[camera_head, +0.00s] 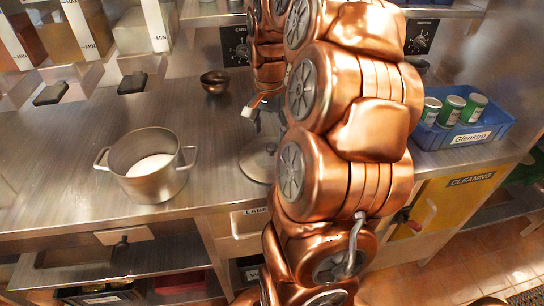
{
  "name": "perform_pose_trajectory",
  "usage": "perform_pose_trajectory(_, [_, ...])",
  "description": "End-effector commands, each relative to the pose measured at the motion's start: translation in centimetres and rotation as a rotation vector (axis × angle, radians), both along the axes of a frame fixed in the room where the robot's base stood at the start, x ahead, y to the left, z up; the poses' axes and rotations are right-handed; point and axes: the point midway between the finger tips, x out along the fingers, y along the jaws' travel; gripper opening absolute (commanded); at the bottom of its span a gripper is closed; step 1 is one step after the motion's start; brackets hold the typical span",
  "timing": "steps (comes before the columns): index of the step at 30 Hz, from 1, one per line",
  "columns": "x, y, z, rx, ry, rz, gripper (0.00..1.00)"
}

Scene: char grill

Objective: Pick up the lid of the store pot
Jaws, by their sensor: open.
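A round metal disc (256,162), which looks like a lid, is on the steel counter, its right side hidden behind my copper arm. I cannot tell whether it lies on the counter or on a pot. An open two-handled metal pot (146,187) with pale contents stands to its left, with no lid on it. My gripper (262,112) points down just above the disc, partly hidden by my arm. It is open. I cannot tell whether its fingers touch anything.
A small dark bowl (214,83) stands behind the disc. Labelled bins (145,30) and black-handled things (133,83) line the back left. A blue crate (476,133) of green cans (450,110) is at the right, above a yellow cleaning door (455,205). Bare counter lies between pot and bowl.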

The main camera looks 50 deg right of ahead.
Motion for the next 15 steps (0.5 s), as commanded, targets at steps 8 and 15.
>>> perform_pose_trajectory(8, [-0.2, 0.1, -1.5, 0.004, 0.003, 0.001, 0.63])
perform_pose_trajectory(15, [-0.6, -0.2, -4.2, 0.007, 0.005, 0.003, 0.63])
